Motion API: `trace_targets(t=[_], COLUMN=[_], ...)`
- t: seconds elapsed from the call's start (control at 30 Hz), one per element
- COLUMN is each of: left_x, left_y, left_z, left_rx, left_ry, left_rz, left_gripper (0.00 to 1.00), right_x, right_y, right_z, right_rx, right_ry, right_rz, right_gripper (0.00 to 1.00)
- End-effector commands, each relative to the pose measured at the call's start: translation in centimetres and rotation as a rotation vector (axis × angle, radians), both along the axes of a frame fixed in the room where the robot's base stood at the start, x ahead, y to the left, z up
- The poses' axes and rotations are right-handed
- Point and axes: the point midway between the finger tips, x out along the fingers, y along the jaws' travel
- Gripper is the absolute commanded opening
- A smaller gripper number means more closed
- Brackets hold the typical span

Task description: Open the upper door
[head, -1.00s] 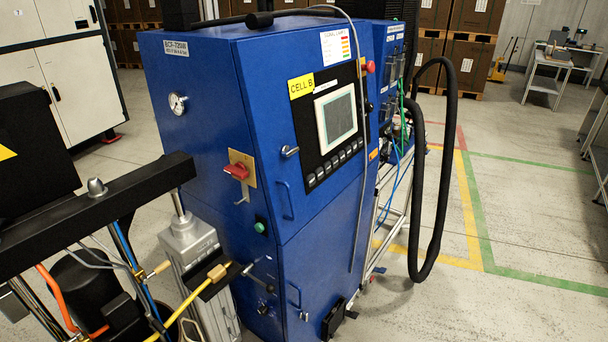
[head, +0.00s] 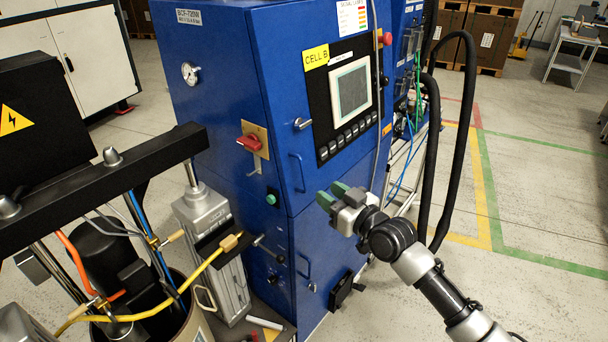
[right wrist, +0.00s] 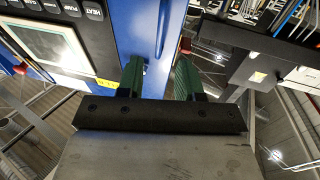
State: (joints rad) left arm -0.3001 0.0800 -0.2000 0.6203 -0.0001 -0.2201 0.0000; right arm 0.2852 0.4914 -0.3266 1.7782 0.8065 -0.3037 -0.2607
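The upper door (head: 285,90) is the blue cabinet front that carries the control panel, and it looks closed. Its blue bar handle (head: 298,172) is upright at the lower left of the door. A silver latch (head: 302,123) sits above the handle. My right gripper (head: 330,194) has green fingers and is in front of the cabinet, right of the handle and apart from it. In the right wrist view the gripper (right wrist: 160,75) is open and empty, with part of the blue door behind the fingers. My left gripper is not in view.
The lower door (head: 320,240) is below. A red switch (head: 249,142) and green button (head: 271,199) are left of the door. A black beam (head: 100,180) and drum pump (head: 208,250) stand at front left. A black hose (head: 455,150) hangs at right; open floor lies beyond.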

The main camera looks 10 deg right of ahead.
Motion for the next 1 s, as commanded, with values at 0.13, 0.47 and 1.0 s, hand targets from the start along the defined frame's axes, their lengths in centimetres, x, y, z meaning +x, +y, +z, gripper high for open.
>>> trace_targets(t=[0.13,0.47,1.0], left_x=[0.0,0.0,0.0], left_y=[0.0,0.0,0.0], left_z=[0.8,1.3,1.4], left_rx=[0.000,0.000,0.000], left_ry=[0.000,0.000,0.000], left_rz=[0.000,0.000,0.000], left_gripper=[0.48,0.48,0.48], right_x=[2.6,7.2,8.3], right_y=[1.4,3.7,4.2], right_z=[0.3,0.0,0.0], right_rx=[0.002,0.000,0.000], right_ry=[0.000,0.001,0.001], right_rz=[0.000,0.000,-0.001], right_gripper=[0.36,0.36,0.27])
